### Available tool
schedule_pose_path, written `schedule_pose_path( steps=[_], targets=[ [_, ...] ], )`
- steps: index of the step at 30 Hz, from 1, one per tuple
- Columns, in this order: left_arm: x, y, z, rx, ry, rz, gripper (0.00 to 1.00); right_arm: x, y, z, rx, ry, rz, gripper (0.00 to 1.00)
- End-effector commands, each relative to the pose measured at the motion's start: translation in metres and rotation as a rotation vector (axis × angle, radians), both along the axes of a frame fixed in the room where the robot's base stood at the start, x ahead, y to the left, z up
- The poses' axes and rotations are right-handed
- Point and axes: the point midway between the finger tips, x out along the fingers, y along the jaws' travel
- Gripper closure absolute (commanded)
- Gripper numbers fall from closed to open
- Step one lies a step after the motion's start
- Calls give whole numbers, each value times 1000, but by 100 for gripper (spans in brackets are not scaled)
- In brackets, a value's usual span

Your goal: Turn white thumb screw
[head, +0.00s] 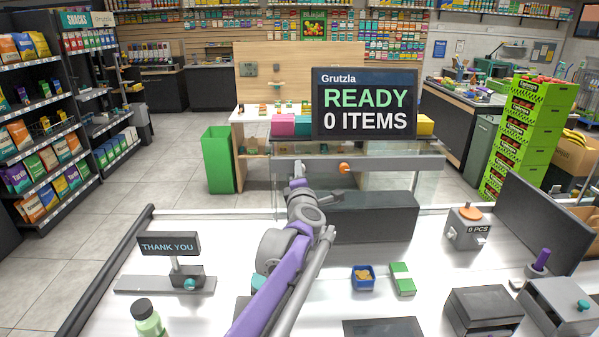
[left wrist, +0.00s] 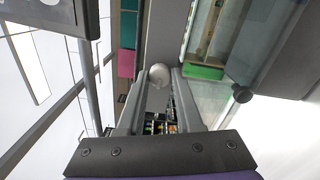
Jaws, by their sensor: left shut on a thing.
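The white thumb screw (left wrist: 160,74) shows in the left wrist view as a pale round knob between my two fingertips. My left gripper (left wrist: 158,82) is shut on it, one finger on each side. In the head view my left gripper (head: 298,178) is stretched forward to the near side of the glass display case (head: 430,185), just below its grey top rail (head: 390,161). The screw cannot be made out clearly there, as the gripper covers it. My right gripper is not in view.
An orange knob (head: 344,168) sits on the rail right of my left gripper. A display screen (head: 364,104) stands behind. A dark box (head: 372,216) lies beside my left arm. On the white counter are a thank-you sign (head: 168,245), a blue tray (head: 363,286) and a grey counter device (head: 467,232).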

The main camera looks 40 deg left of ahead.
Motion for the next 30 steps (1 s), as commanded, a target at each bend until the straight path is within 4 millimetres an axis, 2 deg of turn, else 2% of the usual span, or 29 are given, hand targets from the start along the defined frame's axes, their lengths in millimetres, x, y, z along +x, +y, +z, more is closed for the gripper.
schedule_pose_path(
  steps=[6,17,23,30],
  targets=[
    [0,0,-3,180,153,1,97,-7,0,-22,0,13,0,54],
    [0,0,-1,222,188,1,97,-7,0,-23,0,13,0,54],
    [0,0,-3,388,327,1,97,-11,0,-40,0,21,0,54],
    [0,0,0,434,366,1,97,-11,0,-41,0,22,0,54]
  ],
)
